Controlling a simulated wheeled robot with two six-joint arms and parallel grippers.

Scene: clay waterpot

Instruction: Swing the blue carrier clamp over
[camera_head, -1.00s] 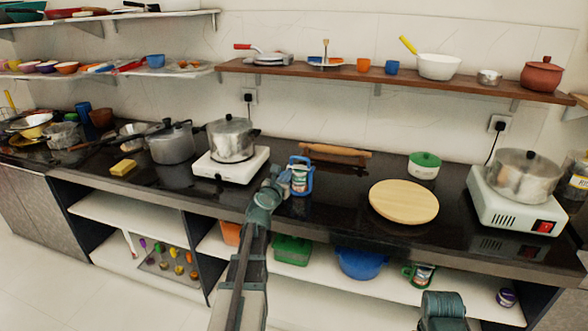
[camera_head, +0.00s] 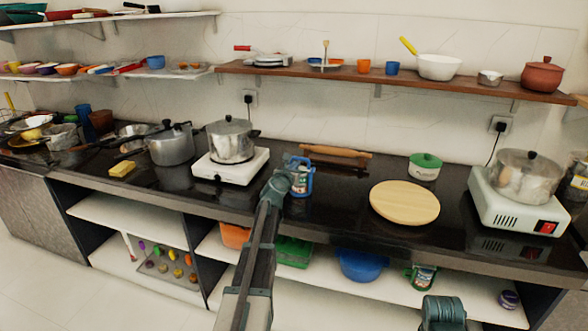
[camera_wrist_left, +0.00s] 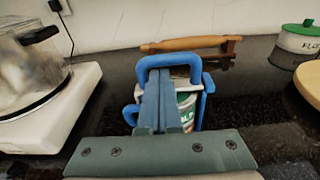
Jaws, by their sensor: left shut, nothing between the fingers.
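The blue carrier clamp (camera_head: 310,178) stands on the black counter around a can with a green-and-white label. In the left wrist view its blue arch (camera_wrist_left: 168,60) rises above the can (camera_wrist_left: 187,104), with a blue bar on the right and a blue loop on the left. My left gripper (camera_head: 287,174) is shut and empty at the front left of the carrier. In the left wrist view its closed fingers (camera_wrist_left: 161,78) overlap the arch and hide part of the can; I cannot tell whether they touch the carrier.
A white stove (camera_head: 230,170) with a steel pot stands close on the left. A rolling pin (camera_head: 335,154) lies on a rack behind. A round wooden board (camera_head: 404,202) and a green-lidded pot (camera_head: 425,168) are to the right. Bare counter lies between carrier and board.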

